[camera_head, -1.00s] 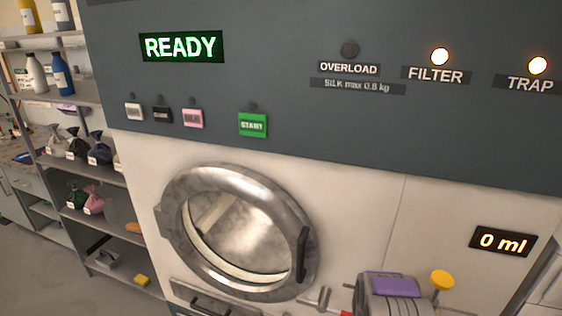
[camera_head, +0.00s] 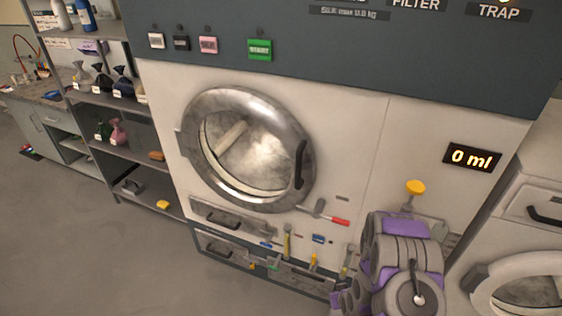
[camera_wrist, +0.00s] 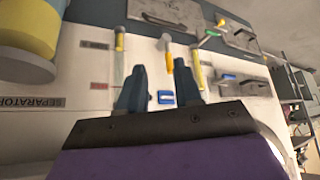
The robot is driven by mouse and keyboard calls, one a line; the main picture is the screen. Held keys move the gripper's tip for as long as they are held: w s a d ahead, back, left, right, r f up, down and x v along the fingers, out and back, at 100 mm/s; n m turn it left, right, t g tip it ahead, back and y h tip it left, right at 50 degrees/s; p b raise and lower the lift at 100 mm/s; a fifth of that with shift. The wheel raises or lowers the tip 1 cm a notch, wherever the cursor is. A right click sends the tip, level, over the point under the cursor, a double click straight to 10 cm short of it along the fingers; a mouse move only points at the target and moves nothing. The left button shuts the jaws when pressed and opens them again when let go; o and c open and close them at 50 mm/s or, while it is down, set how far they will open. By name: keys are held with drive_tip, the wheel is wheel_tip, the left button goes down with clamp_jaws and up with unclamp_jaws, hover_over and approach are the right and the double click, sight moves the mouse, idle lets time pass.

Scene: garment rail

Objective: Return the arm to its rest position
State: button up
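My arm (camera_head: 400,255), purple and grey, is folded up at the lower right of the head view, in front of the machine's white lower front. In the wrist view my gripper (camera_wrist: 160,82) shows two dark fingers standing apart, with nothing held between them. A blue piece (camera_wrist: 165,97) on the machine front shows in the gap behind the fingers. I cannot make out the fingertips in the head view.
The washing machine has a closed round door (camera_head: 248,150) and a display (camera_head: 472,158) reading 0 ml. A red-handled lever (camera_head: 340,221) and several yellow-handled valves sit low. Shelves (camera_head: 120,100) stand left; another machine (camera_head: 525,285) right.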

drive_tip(key=s+d+r+m+g+h, duration=0.1)
drive_tip(key=s+r+g, duration=0.1)
drive_tip(key=r, duration=1.1)
drive_tip(key=s+r+g+h, duration=0.1)
drive_tip(key=s+r+g, duration=0.1)
drive_tip(key=r, duration=1)
drive_tip(key=s+a+r+g, duration=0.2)
drive_tip(key=s+a+r, duration=0.1)
drive_tip(key=s+r, duration=0.7)
drive_tip(key=s+a+r+m+g, duration=0.1)
drive_tip(key=s+a+r, duration=0.3)
drive_tip(key=s+r, duration=0.6)
drive_tip(key=s+g, duration=0.1)
drive_tip(key=s, duration=0.7)
drive_tip(key=shift+s+a+r+y, duration=0.15)
drive_tip(key=shift+s+r+y, duration=0.1)
drive_tip(key=shift+y, duration=0.15)
drive_tip(key=shift+w, duration=0.1)
